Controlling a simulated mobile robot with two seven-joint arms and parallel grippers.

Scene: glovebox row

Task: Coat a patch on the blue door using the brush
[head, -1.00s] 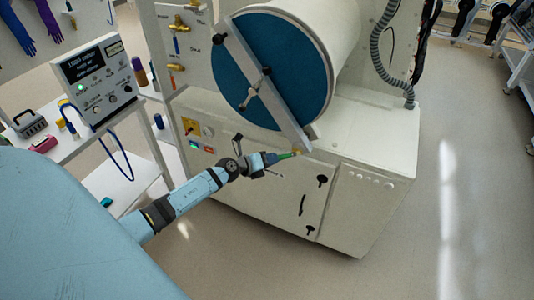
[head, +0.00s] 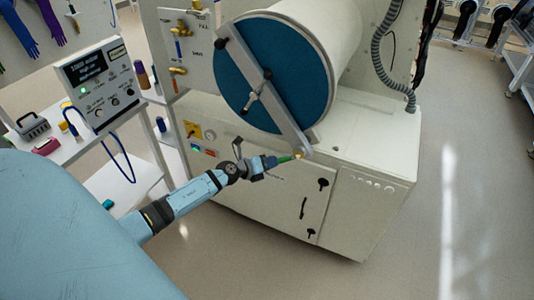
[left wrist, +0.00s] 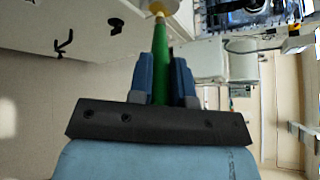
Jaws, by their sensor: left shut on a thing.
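The blue door (head: 235,88) is a round disc on the white cylinder, crossed by a slanted grey bar (head: 258,75) with a handle at its middle. My left gripper (head: 272,161) is shut on the brush (head: 286,158), just below the bar's lower end and below the door. The brush has a green handle; in the left wrist view the handle (left wrist: 161,75) stands between the blue fingers (left wrist: 161,85), its pale tip pointing away near a yellowish round part. The tip shows close to the bar's end; I cannot tell whether it touches. My right gripper is not in view.
The white cabinet (head: 350,200) under the cylinder has black handles on its front. A control box (head: 100,85) and small items stand on a white cart (head: 75,150) at left. A grey hose (head: 378,55) hangs at right. The floor at right is clear.

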